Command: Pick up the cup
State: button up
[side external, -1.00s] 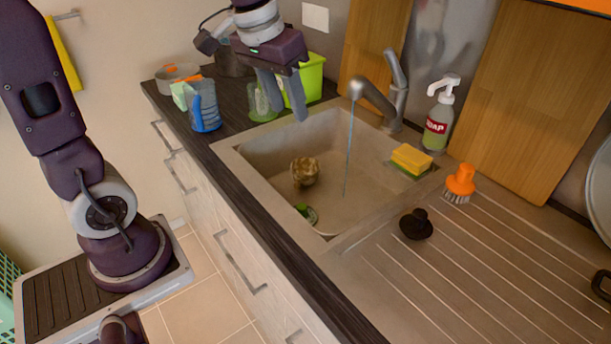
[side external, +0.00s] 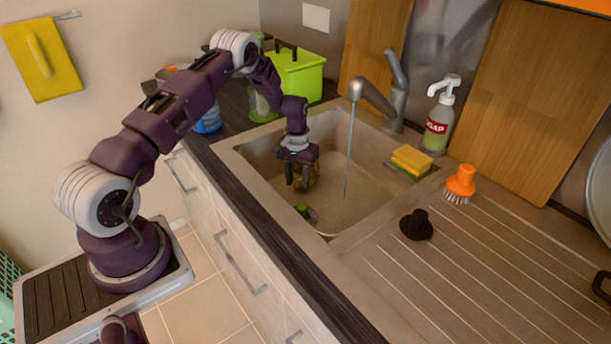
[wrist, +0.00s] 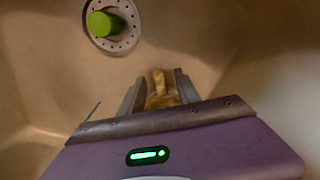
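The cup, golden-brown, is low in the left part of the sink basin and partly hidden behind my gripper (side external: 298,182) in the side view. In the wrist view a narrow part of the cup (wrist: 161,90) shows between the two fingers. My gripper (wrist: 160,88) points down into the basin with its fingers apart, one on each side of this part. I cannot tell whether either finger touches the cup.
Water runs from the faucet (side external: 376,97) just right of my gripper. The basin (side external: 352,203) has a drain with a green piece (side external: 305,211). A sponge (side external: 411,160), orange brush (side external: 460,182) and soap bottle (side external: 439,118) stand right of the basin. A green bin (side external: 299,75) stands behind.

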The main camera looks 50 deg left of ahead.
jog(key=shift+f, duration=0.2)
jog(key=shift+c, duration=0.5)
grip_shut()
jog(key=shift+r, duration=0.1)
dwell(0.7)
